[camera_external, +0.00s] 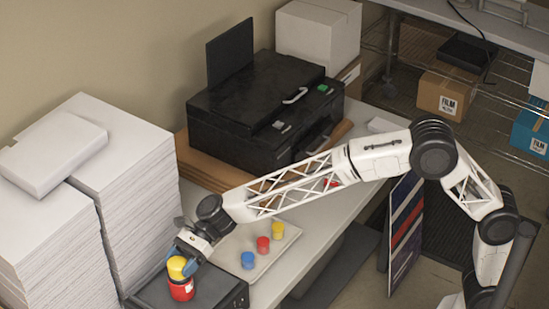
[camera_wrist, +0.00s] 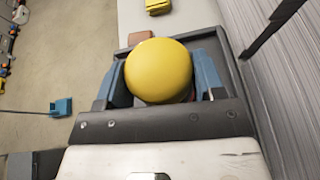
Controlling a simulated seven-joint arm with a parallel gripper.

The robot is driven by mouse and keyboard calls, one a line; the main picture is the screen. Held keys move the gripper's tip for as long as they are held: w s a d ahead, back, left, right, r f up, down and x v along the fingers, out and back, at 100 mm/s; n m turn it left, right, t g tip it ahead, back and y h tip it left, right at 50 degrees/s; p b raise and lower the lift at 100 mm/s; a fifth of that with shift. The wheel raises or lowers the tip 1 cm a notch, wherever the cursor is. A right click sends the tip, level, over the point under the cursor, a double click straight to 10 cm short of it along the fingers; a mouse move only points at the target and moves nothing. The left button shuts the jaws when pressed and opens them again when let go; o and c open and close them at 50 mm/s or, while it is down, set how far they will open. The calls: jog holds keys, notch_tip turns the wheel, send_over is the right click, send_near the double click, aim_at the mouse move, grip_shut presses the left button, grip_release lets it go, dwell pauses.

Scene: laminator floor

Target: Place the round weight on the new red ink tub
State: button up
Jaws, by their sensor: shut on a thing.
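A yellow round thing (camera_external: 177,267) is between my gripper's (camera_external: 183,269) blue fingers. In the wrist view it shows as a large smooth yellow disc or ball (camera_wrist: 158,70), with my gripper (camera_wrist: 160,80) shut on its two sides. I cannot tell for certain whether it is the round weight. Directly below it in the outside view is a red tub (camera_external: 181,291) with a pale label, upright on a black box (camera_external: 218,290). The yellow thing appears to meet the tub's top; I cannot tell whether it rests there.
A pale tray (camera_external: 268,262) holds a blue tub (camera_external: 248,261), a red tub (camera_external: 263,244) and a yellow tub (camera_external: 278,230). Tall paper stacks (camera_external: 135,180) stand close on the left. A black machine (camera_external: 262,112) stands behind. Bare grey tabletop (camera_external: 322,222) lies to the right.

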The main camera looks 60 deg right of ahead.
jog(key=shift+f, duration=0.15)
jog(key=o, duration=1.1)
jog(key=shift+o, duration=0.2)
jog(key=shift+d, duration=0.1)
jog(key=v, duration=1.2)
